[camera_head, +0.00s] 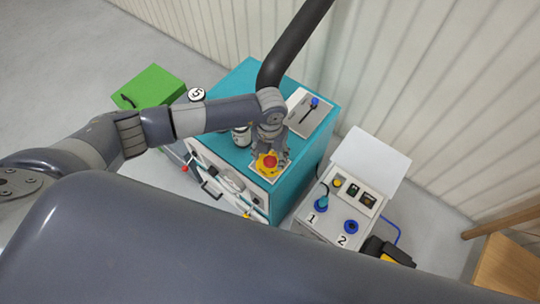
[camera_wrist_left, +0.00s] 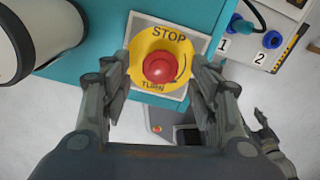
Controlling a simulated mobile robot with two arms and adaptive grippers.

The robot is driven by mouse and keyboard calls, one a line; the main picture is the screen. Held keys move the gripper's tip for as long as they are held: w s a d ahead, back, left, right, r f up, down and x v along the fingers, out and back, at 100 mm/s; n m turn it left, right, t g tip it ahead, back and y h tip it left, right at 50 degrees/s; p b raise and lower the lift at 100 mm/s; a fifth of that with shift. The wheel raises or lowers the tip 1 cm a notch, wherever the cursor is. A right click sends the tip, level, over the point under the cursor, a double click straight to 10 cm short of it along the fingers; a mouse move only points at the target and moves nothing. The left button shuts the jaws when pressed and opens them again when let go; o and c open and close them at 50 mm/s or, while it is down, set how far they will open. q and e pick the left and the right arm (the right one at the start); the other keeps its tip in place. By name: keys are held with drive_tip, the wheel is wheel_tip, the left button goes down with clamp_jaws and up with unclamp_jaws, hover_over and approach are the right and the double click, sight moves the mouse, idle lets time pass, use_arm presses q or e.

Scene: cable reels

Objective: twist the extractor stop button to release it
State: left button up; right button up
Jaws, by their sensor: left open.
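The extractor stop button (camera_head: 270,161) is a red mushroom knob on a yellow disc, on the front top edge of the teal cabinet (camera_head: 240,85). In the left wrist view the red knob (camera_wrist_left: 159,67) sits on a yellow plate marked STOP and TURN with a curved arrow. My left gripper (camera_wrist_left: 162,85) is open, with one finger on each side of the knob. The fingers lie over the sides of the yellow disc, and gaps show between them and the knob. In the head view the left gripper (camera_head: 269,150) is at the button.
A white cylinder (camera_wrist_left: 42,30) stands close to the left of the button. A dark hose (camera_head: 290,48) rises from the cabinet. A control box (camera_head: 345,200) with sockets 1 and 2 stands to the right. A green box (camera_head: 150,88) is at the left.

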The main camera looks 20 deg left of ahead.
use_arm(q)
drive_tip(key=shift+f, duration=0.8)
drive_tip(key=c, duration=1.1)
drive_tip(key=shift+o, duration=0.2)
